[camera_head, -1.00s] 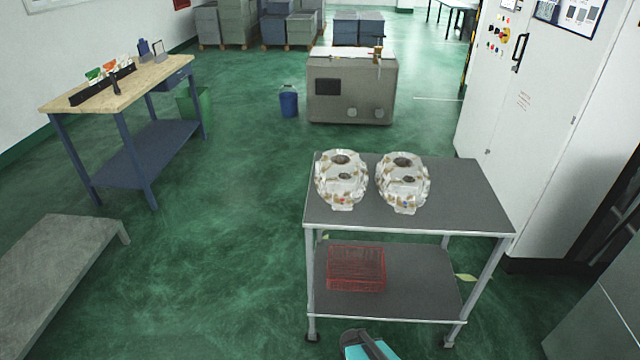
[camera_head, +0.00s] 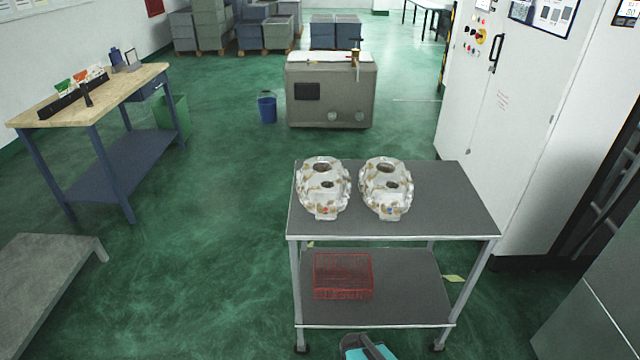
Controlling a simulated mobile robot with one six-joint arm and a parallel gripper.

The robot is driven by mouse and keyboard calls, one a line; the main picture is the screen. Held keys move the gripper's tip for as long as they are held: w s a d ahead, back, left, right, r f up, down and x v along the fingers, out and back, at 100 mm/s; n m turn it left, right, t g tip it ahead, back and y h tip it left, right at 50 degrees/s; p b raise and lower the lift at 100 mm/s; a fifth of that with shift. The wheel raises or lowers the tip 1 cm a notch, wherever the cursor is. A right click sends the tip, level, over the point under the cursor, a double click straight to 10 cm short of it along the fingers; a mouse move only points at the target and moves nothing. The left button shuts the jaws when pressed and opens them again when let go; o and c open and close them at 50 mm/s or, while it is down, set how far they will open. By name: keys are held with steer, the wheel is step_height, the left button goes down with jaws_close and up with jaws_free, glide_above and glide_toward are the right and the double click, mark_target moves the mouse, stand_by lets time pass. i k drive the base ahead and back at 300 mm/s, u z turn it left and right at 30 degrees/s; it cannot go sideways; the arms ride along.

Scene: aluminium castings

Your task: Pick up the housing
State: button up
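Two silvery cast housings with brownish patches stand side by side on the grey top of a two-shelf cart. The left housing (camera_head: 323,188) is near the cart's left edge, and the right housing (camera_head: 386,188) is close beside it. Each shows dark round openings on its upper face and small coloured spots low on its front. The right part of the cart top (camera_head: 450,200) is bare.
A red wire basket (camera_head: 342,276) sits on the cart's lower shelf. A teal and dark object (camera_head: 368,348) shows at the bottom edge by the cart. A white cabinet (camera_head: 500,120) stands right, a workbench (camera_head: 95,95) left, and a grey platform (camera_head: 45,280) lower left. Green floor between is open.

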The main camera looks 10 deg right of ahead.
mark_target(323, 186)
steer(key=i, duration=0.85)
steer(key=u, duration=0.05)
